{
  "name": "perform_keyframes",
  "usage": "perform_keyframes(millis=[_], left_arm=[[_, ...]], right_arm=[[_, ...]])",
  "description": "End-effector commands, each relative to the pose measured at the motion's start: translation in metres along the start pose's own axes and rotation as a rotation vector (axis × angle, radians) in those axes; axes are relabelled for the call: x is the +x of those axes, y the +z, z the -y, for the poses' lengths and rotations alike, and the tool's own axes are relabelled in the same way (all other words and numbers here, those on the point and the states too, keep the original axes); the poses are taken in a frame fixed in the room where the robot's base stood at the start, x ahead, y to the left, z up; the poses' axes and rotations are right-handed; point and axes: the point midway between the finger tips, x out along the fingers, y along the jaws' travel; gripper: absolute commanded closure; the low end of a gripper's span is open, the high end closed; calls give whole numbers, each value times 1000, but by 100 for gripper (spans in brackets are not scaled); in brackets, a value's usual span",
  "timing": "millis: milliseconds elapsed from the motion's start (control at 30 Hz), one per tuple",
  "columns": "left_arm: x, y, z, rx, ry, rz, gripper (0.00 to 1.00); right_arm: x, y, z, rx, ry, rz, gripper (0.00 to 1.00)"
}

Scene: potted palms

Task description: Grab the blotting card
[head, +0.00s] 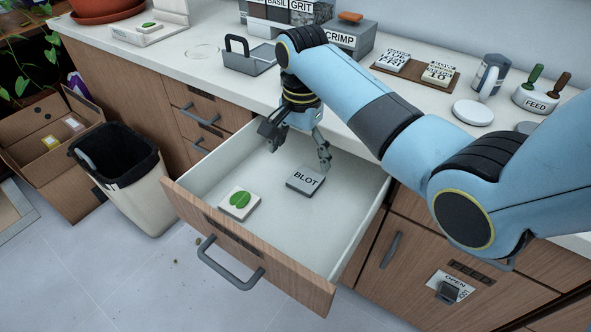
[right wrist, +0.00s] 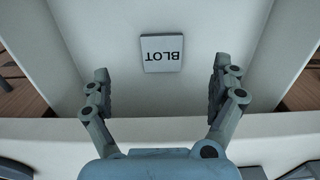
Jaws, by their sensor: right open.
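The blotting card is a small grey-edged block marked BLOT (head: 305,181). It lies flat on the white floor of the open drawer (head: 278,222), toward the back right. It also shows in the right wrist view (right wrist: 162,54), upside down, ahead of the fingers. My right gripper (head: 297,147) reaches over the drawer's back part, above and behind the card. In the right wrist view my right gripper (right wrist: 160,92) is open with nothing between its fingers. The card sits apart from both fingers, roughly centred between their lines. My left gripper is not in view.
A white tile with a green leaf (head: 239,204) lies in the drawer at the front left. The counter above holds a grey tray (head: 249,62), a CRIMP box (head: 345,40) and a white round lid (head: 473,112). A bin (head: 122,178) stands left of the drawer.

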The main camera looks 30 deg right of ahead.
Motion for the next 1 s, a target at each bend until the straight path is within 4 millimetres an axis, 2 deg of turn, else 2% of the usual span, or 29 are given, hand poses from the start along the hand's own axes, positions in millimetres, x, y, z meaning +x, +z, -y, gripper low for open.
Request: perform_keyframes(millis=[200,367,533,700,833,1000], left_arm=[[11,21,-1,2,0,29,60],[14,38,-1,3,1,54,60],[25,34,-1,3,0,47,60],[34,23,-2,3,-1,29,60],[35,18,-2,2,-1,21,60],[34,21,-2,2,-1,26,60]], right_arm=[[40,0,-1,0,4,2,6],[52,-1,0,0,2,1,6],[76,-8,3,0,4,1,6],[99,-11,4,0,3,2,6],[103,-11,4,-1,1,0,6],[102,-11,4,-1,1,0,6]])
